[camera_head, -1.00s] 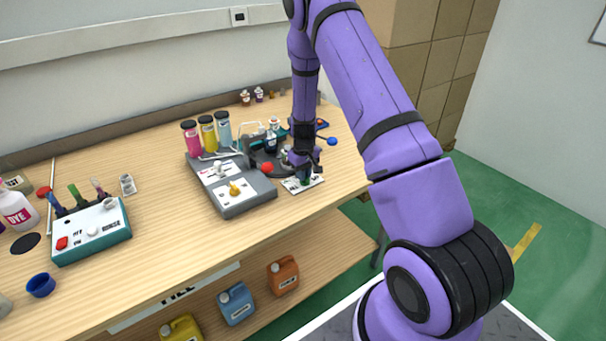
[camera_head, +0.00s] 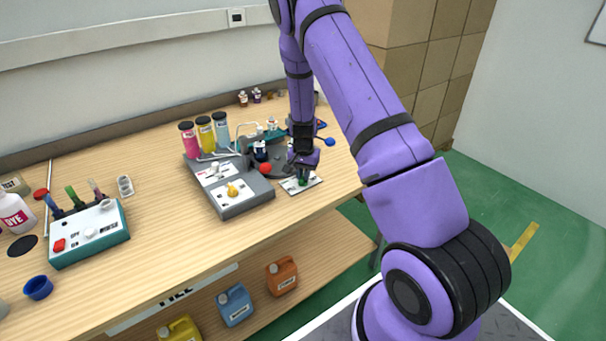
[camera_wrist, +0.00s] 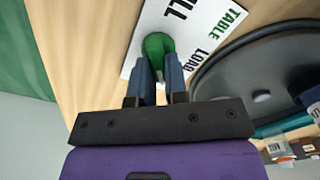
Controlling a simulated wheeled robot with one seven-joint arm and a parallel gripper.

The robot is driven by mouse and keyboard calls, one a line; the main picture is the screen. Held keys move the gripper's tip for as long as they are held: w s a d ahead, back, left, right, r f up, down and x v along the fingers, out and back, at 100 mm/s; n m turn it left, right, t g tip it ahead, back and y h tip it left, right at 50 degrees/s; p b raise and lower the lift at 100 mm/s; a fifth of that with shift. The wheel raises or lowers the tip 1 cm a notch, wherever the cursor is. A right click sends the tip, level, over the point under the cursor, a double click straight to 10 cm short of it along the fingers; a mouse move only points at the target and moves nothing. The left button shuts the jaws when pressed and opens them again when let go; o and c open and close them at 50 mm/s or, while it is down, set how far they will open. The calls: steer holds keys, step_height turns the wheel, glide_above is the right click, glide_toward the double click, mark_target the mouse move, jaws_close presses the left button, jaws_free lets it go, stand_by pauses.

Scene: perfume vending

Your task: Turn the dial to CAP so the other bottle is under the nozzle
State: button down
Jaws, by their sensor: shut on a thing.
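My gripper (camera_wrist: 158,78) is shut on the green dial knob (camera_wrist: 157,43) in the wrist view. The knob stands on a white plate (camera_wrist: 190,40) lettered TABLE, with LOAD and a word ending in LL readable; CAP is not visible. In the head view my gripper (camera_head: 303,168) comes down onto the plate (camera_head: 313,181) at the machine's right. The dark round turntable (camera_head: 277,170) is beside it, partly hidden by my arm. A dark blue bottle (camera_head: 260,151) stands at the turntable's left side. Which bottle is under the nozzle cannot be made out.
The grey control box (camera_head: 240,208) with a red ball (camera_head: 266,169) and yellow knob adjoins the turntable. Pink, yellow and blue jars (camera_head: 205,133) stand behind. A teal-sided panel (camera_head: 90,232) is far left. The table front between them is mostly clear.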

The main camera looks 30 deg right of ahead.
steer(key=m, duration=0.5)
steer(key=shift+s+d+m, duration=0.1)
steer(key=shift+m, duration=0.2)
stand_by(0.4)
steer(key=c, duration=1.1)
jaws_free()
steer(key=shift+c, duration=0.2)
step_height(320, 180, up, 11)
